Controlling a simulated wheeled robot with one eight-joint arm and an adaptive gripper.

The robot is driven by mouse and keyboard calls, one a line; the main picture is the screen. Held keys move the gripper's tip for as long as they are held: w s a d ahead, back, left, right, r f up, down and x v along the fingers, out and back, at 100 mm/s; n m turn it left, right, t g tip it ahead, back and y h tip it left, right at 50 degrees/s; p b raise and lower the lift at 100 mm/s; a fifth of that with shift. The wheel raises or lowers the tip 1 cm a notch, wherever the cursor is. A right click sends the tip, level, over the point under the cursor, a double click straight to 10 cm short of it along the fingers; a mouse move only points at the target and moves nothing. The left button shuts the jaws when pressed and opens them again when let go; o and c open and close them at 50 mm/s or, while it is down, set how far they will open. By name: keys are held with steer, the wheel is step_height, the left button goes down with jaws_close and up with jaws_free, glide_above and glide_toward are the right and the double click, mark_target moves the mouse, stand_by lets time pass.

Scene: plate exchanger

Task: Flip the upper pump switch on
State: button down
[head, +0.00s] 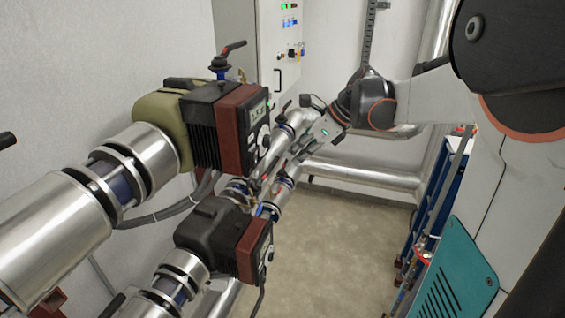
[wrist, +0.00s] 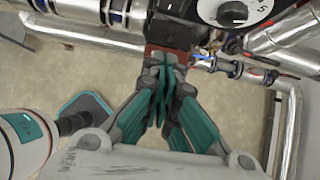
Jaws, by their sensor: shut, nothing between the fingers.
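The upper pump (head: 216,122) has a dark body and a dark red front, with a small display (head: 258,112) and a round dial (head: 263,139) on its face. A black face with a white dial (wrist: 232,12) is at the top of the wrist view. I cannot make out the switch or its position. The lower pump (head: 215,232) sits below, also black with a red front. My gripper (wrist: 165,72) is shut and empty, its teal fingers together, apart from the dial and in front of a dark red surface. In the head view my gripper is right of the pumps, its tips unclear among the pipes.
Silver pipes (head: 50,235) run along the left wall. A control cabinet (head: 268,40) with lit indicators stands at the back. Pipes (head: 360,172) cross the far wall. The floor (head: 335,240) between is clear.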

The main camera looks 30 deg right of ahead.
steer(key=v, duration=0.4)
steer(key=shift+s+d, duration=0.4)
steer(key=shift+s, duration=0.1)
steer(key=shift+s+d, duration=0.1)
steer(key=shift+s, duration=0.05)
